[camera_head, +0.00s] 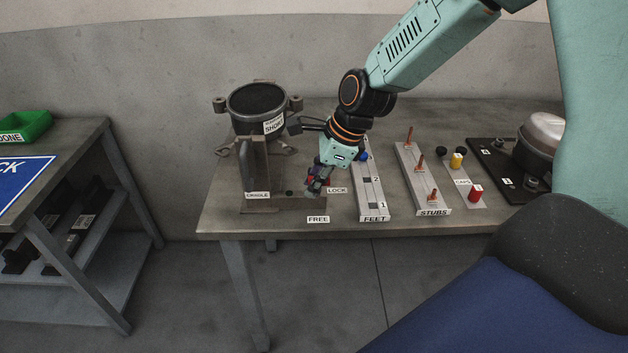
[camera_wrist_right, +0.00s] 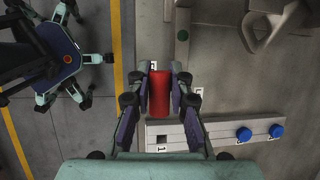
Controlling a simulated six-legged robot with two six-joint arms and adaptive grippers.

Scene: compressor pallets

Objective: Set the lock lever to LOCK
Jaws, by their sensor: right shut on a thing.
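The cradle (camera_head: 262,208) stands at the table's left part, with a dark round compressor (camera_head: 245,122) on it. The LOCK label (camera_head: 337,190) and the FREE label (camera_head: 318,219) lie to its right. My right gripper (camera_head: 317,186) is low over the table beside the LOCK label. In the wrist view my right gripper (camera_wrist_right: 160,95) is shut on the red grip (camera_wrist_right: 160,88) of the lock lever, which lies between its two fingers. The lever's arm is mostly hidden by the gripper, so its exact angle cannot be told. My left gripper is not in view.
Beyond are the STUBS rail (camera_head: 427,190), a CAPS strip (camera_head: 463,183) and a dark plate (camera_head: 490,170). A side table with a green bin (camera_head: 30,125) stands left.

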